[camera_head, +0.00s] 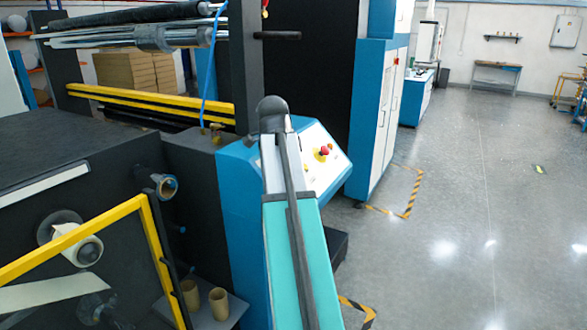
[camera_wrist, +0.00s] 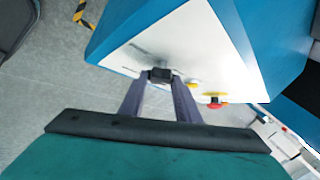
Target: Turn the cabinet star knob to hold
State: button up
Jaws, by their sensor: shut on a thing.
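The blue cabinet (camera_head: 238,200) has a sloped white control panel (camera_head: 318,178) on its top. The panel also shows in the wrist view (camera_wrist: 205,45). A small black star knob (camera_wrist: 160,74) sits on the panel there. My gripper (camera_wrist: 160,81) reaches it with both fingers, and the tips are shut on the knob's two sides. The tips cover part of the knob, and its pointer and any labels cannot be read. In the head view my arm hides the knob and my gripper.
A red emergency button on a yellow base (camera_head: 323,152) stands on the panel, right of my fingers in the wrist view (camera_wrist: 216,102). A yellow-framed guard (camera_head: 150,235) and roll machine lie left. Open grey floor (camera_head: 480,200) lies right.

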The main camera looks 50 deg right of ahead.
jog(key=shift+w+m+g+y+p, duration=0.15)
jog(key=shift+m+g+y+p, duration=0.3)
jog(key=shift+m+y, duration=0.2)
jog(key=o, duration=1.1)
jog(key=shift+r, duration=0.1)
jog(key=shift+b+v, duration=1.9)
jog(key=shift+v, duration=4.9)
